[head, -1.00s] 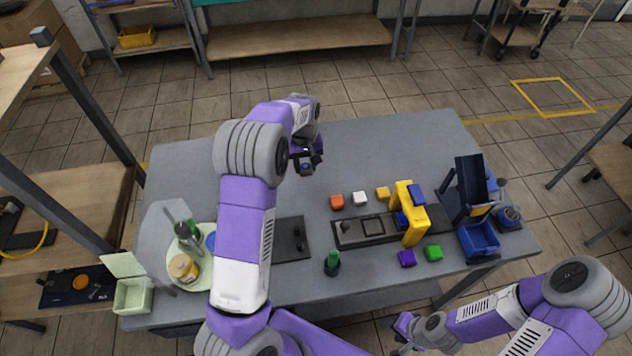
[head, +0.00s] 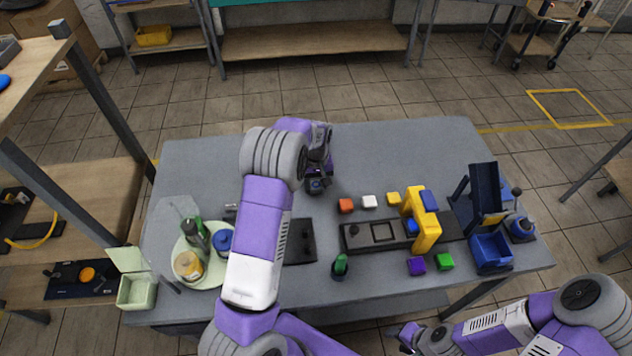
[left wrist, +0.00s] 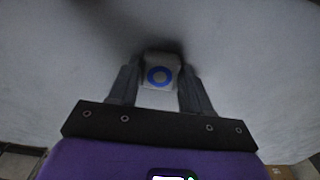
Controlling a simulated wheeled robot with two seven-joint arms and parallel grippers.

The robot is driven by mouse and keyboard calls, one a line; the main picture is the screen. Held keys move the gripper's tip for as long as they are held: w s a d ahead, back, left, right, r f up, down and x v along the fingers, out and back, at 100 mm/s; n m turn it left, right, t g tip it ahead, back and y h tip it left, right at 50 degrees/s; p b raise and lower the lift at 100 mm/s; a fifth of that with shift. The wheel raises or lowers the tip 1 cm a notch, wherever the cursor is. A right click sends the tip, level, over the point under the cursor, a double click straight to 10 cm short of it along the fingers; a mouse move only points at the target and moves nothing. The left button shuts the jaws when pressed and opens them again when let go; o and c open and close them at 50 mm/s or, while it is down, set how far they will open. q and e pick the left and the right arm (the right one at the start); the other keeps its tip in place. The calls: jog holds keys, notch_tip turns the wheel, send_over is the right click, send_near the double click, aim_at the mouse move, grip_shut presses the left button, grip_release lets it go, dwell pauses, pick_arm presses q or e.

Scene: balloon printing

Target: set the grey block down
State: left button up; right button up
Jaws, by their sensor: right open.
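In the head view my left gripper (head: 316,185) is over the back middle of the table, and the block is mostly hidden there. My right gripper (head: 408,336) is open and empty, off the table's front edge.
A yellow press (head: 426,232) stands on a black base. The table's back right is clear.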

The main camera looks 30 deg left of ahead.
aim_at(315, 187)
pick_arm(q)
jog(key=shift+o, duration=1.4)
jog(key=shift+r, duration=0.15)
notch_tip(315, 187, up, 11)
jog(key=p, duration=0.2)
jog(key=shift+r, duration=0.2)
jog(key=shift+o, duration=0.5)
jog(key=shift+r, duration=0.25)
jog(key=f+p, duration=0.2)
jog(key=p, duration=0.1)
jog(key=s+f+p, duration=0.1)
jog(key=f+p, duration=0.1)
jog(key=p, duration=0.1)
jog(key=shift+p, duration=0.35)
jog(key=shift+d+f, duration=0.1)
jog(key=shift+f, duration=0.15)
jog(key=shift+w+f, duration=0.2)
jog(key=shift+f, duration=1.75)
jog(key=shift+w+f, duration=0.2)
jog(key=shift+f, duration=1.7)
